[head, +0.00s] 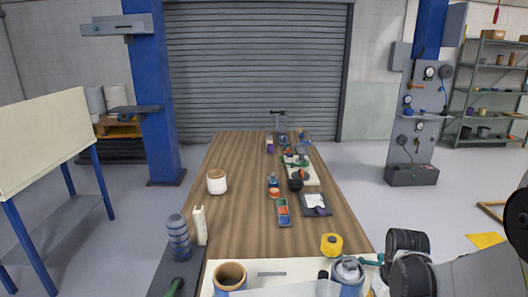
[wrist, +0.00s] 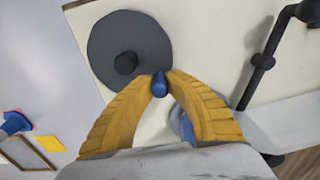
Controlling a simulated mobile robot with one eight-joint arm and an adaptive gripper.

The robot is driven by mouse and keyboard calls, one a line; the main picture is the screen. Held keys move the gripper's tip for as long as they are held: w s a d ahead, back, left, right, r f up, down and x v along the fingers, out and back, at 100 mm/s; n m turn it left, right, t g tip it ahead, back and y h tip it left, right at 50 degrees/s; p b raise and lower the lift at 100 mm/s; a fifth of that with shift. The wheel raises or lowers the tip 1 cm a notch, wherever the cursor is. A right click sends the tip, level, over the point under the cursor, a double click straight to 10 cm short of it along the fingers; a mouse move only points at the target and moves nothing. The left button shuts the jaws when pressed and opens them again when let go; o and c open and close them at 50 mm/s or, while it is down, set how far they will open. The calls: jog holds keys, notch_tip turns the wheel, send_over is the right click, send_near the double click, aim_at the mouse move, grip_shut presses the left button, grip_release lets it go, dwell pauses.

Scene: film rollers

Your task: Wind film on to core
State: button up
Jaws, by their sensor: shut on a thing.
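In the wrist view the two yellow fingers of my gripper (wrist: 160,84) are shut on a small blue knob (wrist: 160,90). The knob lies over the lower right edge of a round grey disc (wrist: 112,42) with a black hub (wrist: 126,63). A pale strip (wrist: 280,122), perhaps film, lies at the right. In the head view a brown hollow roll (head: 230,271) with blue below it stands at the near left of a pale board. A grey and white roll (head: 348,271) stands near its right side, and a pale sheet (head: 280,290) runs between. My fingers are not clear in the head view.
A black rod frame (wrist: 268,50) stands right of the disc. The long wooden table (head: 232,215) holds a white cup (head: 216,182), a yellow tape roll (head: 331,244) and small tools along its right side. Its left half is mostly clear.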

jog(key=shift+s+a, duration=0.25)
jog(key=shift+s, duration=0.15)
jog(key=shift+s+a, duration=0.3)
jog(key=shift+s, duration=1.2)
jog(key=o, duration=1.2)
jog(key=shift+c, duration=0.2)
jog(key=shift+c, duration=0.3)
